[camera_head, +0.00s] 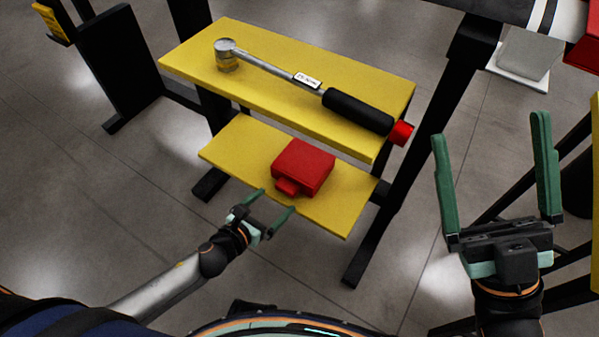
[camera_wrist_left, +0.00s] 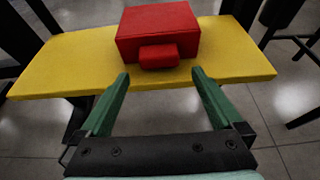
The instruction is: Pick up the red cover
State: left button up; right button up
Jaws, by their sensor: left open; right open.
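The red cover (camera_head: 304,166) is a boxy block with a small tab on its near side. It sits on the lower yellow shelf (camera_head: 235,151). In the left wrist view the red cover (camera_wrist_left: 158,30) stands ahead, with its tab facing me. My left gripper (camera_head: 276,202) is open and empty, just short of the shelf's near edge. In the wrist view its fingertips (camera_wrist_left: 160,74) lie on either side of the tab's line, apart from the cover. My right gripper (camera_head: 490,125) is open and empty, raised at the right, well away from the cover.
An upper yellow shelf (camera_head: 190,62) stands above and behind the lower one, holding a torque wrench (camera_head: 355,108) with a black handle and red end. Black stand legs (camera_head: 375,225) flank the shelves. Another red object (camera_head: 584,48) shows at the top right.

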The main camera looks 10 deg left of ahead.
aim_at(284, 192)
pick_arm(q)
jog(key=shift+b+x, duration=0.85)
jog(key=shift+x, duration=2.05)
jog(key=shift+r, duration=0.15)
grip_shut()
